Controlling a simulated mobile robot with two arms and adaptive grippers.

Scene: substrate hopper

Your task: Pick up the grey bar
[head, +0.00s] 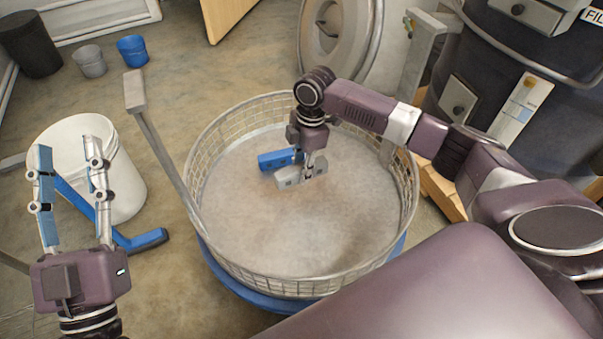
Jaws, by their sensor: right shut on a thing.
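The grey bar (290,180) is a short pale block low inside the round wire-rimmed sieve (228,269). My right gripper (314,169) points down into the sieve and is shut on the grey bar near its right end. A blue bar (272,161) lies just behind the grey bar, close to the fingers. Whether the grey bar still touches the sieve floor I cannot tell. My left gripper (69,152) is open and empty at the left, pointing up in front of a white bucket.
The white bucket (124,182) stands left of the sieve, with a blue-handled tool (148,240) by it. A long grey handle (158,147) rises along the sieve's left rim. Small grey (90,62) and blue (132,50) pots stand behind. A dark drum (500,45) stands at the right.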

